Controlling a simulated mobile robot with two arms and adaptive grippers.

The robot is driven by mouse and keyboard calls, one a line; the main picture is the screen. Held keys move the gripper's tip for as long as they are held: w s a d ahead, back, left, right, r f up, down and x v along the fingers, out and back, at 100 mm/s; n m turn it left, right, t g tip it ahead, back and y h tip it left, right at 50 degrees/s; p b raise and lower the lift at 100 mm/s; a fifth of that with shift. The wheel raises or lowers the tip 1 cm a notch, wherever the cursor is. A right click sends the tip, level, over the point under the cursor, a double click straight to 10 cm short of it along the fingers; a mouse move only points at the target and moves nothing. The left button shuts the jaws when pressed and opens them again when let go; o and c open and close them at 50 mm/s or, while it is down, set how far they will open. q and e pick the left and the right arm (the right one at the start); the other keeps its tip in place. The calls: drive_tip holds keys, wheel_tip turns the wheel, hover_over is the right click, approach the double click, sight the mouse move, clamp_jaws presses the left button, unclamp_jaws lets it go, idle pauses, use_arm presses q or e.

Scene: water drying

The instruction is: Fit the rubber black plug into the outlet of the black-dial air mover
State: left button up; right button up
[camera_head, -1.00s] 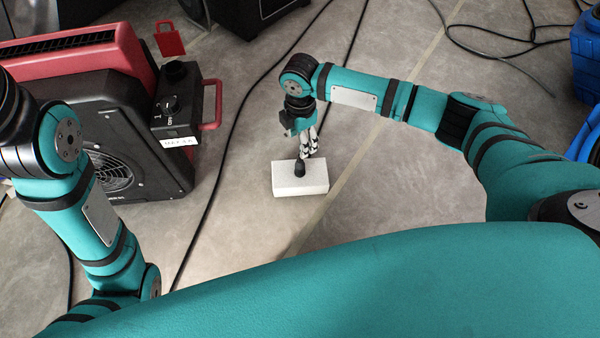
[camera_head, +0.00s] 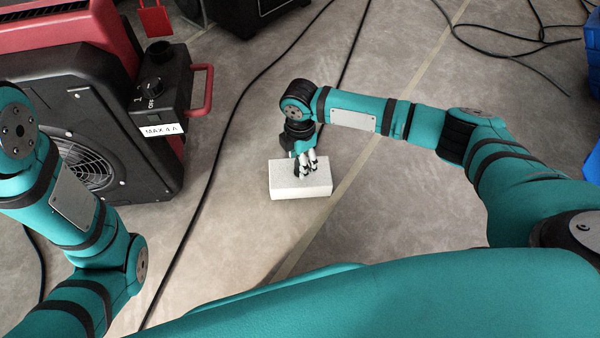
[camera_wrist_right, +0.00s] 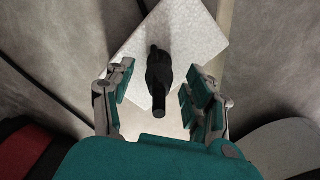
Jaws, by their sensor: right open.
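The black rubber plug (camera_wrist_right: 158,75) stands on a white block (camera_wrist_right: 205,45) in the right wrist view, between my open right fingers. A small gap shows on each side of it. In the head view my right gripper (camera_head: 306,166) is low over the white block (camera_head: 302,190), and its fingers hide most of the plug. The air mover (camera_head: 60,95) is at the left, with a black dial (camera_head: 152,87) on its black side box (camera_head: 165,105). A round black part (camera_head: 158,50) sits on that box; I cannot tell whether it is the outlet. My left gripper is out of view.
Black cables (camera_head: 222,145) run across the concrete floor between the mover and the block. Blue containers (camera_head: 592,45) stand at the right edge. Floor around the block is mostly clear.

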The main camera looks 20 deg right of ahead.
drive_tip(key=shift+c, duration=0.3)
clamp_jaws()
drive_tip(key=shift+r, duration=0.1)
